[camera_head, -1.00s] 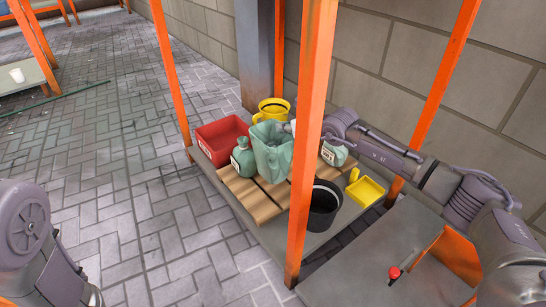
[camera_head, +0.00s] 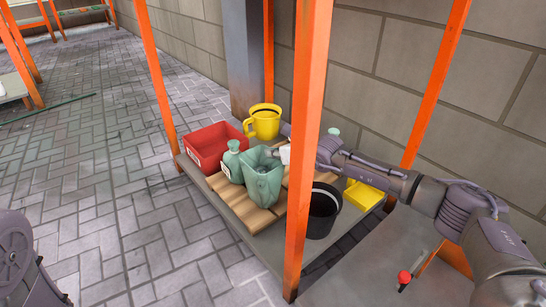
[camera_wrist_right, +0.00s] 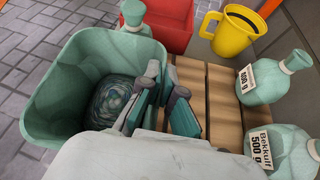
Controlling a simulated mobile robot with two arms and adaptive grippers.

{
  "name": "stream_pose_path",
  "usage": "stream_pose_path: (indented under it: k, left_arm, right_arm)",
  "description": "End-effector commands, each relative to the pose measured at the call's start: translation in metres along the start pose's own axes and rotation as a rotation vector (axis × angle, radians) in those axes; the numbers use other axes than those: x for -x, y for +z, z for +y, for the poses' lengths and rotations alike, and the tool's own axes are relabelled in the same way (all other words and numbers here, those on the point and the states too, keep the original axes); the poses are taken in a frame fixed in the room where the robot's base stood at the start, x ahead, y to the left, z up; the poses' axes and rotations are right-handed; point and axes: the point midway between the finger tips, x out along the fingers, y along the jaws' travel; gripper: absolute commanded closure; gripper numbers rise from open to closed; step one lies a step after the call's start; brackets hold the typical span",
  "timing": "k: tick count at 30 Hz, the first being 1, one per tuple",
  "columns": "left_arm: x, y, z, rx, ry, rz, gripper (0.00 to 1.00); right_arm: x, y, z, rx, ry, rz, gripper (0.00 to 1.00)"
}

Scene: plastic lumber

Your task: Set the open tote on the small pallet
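The open tote (camera_head: 262,180) is pale green and upright, at or just above the small wooden slatted pallet (camera_head: 256,218); I cannot tell whether its base touches. My right gripper (camera_head: 282,155) is at the tote's right rim, partly hidden by the orange post. In the right wrist view the gripper's fingers (camera_wrist_right: 160,106) straddle the wall of the tote (camera_wrist_right: 60,90), one inside and one outside, and look closed on it. The pallet's slats (camera_wrist_right: 225,110) show right of the tote. My left gripper is out of view; only part of that arm shows at lower left.
A green bottle (camera_head: 233,163) stands close left of the tote. A red bin (camera_head: 210,147), yellow mug-like pail (camera_head: 263,122), black bucket (camera_head: 322,212) and yellow tray (camera_head: 363,194) surround the pallet. Two labelled bottles (camera_wrist_right: 262,82) (camera_wrist_right: 285,150) stand right. Orange posts (camera_head: 306,150) frame the shelf.

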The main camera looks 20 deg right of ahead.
Motion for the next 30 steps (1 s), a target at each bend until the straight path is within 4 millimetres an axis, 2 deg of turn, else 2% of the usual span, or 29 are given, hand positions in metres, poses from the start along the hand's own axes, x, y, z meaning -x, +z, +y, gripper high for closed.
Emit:
stream_pose_path:
  k: [7,9,12,23,26,30]
  left_arm:
    - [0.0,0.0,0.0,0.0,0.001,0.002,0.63]
    - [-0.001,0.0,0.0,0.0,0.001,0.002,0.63]
    - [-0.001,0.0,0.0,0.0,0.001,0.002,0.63]
    - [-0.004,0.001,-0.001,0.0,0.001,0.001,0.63]
    - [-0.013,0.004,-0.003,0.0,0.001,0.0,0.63]
    - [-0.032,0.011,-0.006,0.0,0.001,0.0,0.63]
  right_arm:
    - [-0.001,-0.001,0.0,-0.001,0.001,-0.002,1.0]
    - [-0.001,-0.001,0.0,0.0,0.0,0.001,0.85]
    - [-0.001,-0.001,0.0,0.0,0.0,0.001,0.69]
    - [0.003,0.003,0.0,0.001,0.0,0.0,0.69]
    - [0.015,0.004,0.001,0.0,0.001,0.003,0.69]
    - [0.044,0.005,0.0,0.0,0.0,0.004,0.69]
